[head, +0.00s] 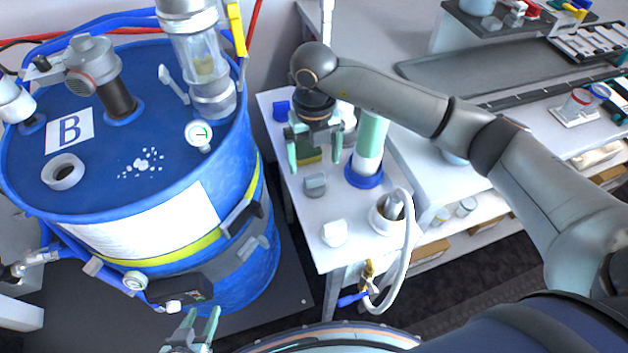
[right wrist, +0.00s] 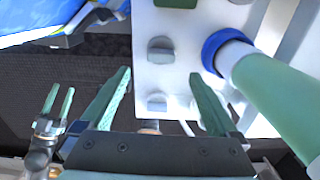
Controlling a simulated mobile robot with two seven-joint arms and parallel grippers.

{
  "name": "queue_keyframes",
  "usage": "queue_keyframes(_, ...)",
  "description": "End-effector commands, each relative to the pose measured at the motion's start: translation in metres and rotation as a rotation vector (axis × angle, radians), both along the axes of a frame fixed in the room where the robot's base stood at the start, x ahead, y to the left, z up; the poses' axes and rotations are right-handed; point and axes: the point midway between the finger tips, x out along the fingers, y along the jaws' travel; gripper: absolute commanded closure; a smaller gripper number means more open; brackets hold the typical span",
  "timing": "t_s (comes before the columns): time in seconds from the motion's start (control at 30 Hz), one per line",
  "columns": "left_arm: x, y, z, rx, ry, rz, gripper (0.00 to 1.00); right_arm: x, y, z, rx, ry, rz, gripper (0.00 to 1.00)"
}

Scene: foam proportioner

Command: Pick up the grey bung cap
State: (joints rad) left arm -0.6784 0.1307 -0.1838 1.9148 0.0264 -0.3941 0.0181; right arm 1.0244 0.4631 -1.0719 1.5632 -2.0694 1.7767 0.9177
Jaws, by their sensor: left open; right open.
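The grey bung cap (head: 315,185) sits on the white side table (head: 300,215), just in front of my right gripper in the head view. In the right wrist view the grey cap (right wrist: 161,50) lies beyond the fingertips, near the middle between them. My right gripper (head: 315,160) is open and empty above the table; its fingers (right wrist: 160,75) are spread in the wrist view. My left gripper (head: 200,314) is open and empty at the bottom of the head view, in front of the blue drum; it also shows in the wrist view (right wrist: 60,103).
A paler cap-like piece (head: 334,233) lies nearer the table's front edge. A green-and-white cylinder in a blue ring (head: 364,178) and a white cup with a hose (head: 388,215) stand to the right. The blue drum (head: 250,215) stands left.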

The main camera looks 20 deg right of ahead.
Motion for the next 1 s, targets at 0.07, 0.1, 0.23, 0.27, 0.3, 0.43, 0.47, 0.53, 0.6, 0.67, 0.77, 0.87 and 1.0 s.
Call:
queue_keyframes(0.07, 0.0, 0.0, 0.002, 0.0, 0.001, 0.0, 0.5, -0.001, 0.001, -0.013, 0.001, 0.003, 0.001, 0.04)
queue_keyframes(0.1, 0.0, 0.0, 0.003, 0.0, 0.001, 0.0, 0.5, -0.001, 0.001, -0.018, 0.001, 0.004, 0.002, 0.04)
queue_keyframes(0.23, -0.001, 0.0, 0.003, 0.0, 0.001, 0.0, 0.5, 0.0, 0.001, -0.027, 0.002, 0.001, 0.003, 0.04)
queue_keyframes(0.27, -0.001, 0.0, 0.004, 0.0, 0.001, 0.0, 0.5, 0.0, 0.001, -0.029, 0.002, 0.002, 0.003, 0.04)
queue_keyframes(0.3, -0.001, 0.0, 0.005, 0.0, 0.002, 0.0, 0.5, 0.0, 0.0, -0.032, 0.002, 0.003, 0.002, 0.04)
queue_keyframes(0.43, -0.001, 0.0, 0.01, 0.0, 0.002, 0.0, 0.5, 0.003, -0.001, -0.05, 0.002, 0.005, 0.001, 0.04)
queue_keyframes(0.47, -0.001, 0.0, 0.012, 0.0, 0.002, 0.0, 0.5, 0.004, -0.002, -0.054, 0.002, 0.005, 0.001, 0.04)
queue_keyframes(0.53, -0.001, 0.0, 0.012, 0.0, 0.002, 0.0, 0.5, 0.005, -0.002, -0.065, 0.003, 0.004, 0.002, 0.04)
queue_keyframes(0.6, -0.001, 0.0, 0.013, 0.0, 0.002, 0.0, 0.5, 0.005, -0.002, -0.074, 0.004, 0.002, 0.003, 0.04)
queue_keyframes(0.67, -0.001, 0.0, 0.013, 0.0, 0.002, 0.0, 0.5, 0.005, -0.002, -0.078, 0.003, 0.001, 0.003, 0.04)
queue_keyframes(0.77, -0.001, 0.0, 0.013, 0.0, 0.002, 0.0, 0.5, 0.005, -0.002, -0.08, 0.003, 0.0, 0.004, 0.04)
queue_keyframes(0.87, -0.001, 0.0, 0.013, 0.0, 0.002, 0.0, 0.5, 0.005, -0.002, -0.08, 0.003, 0.0, 0.004, 0.04)
queue_keyframes(1.0, -0.001, 0.0, 0.012, 0.0, 0.002, 0.0, 0.5, 0.005, -0.002, -0.08, 0.003, 0.0, 0.004, 0.13)
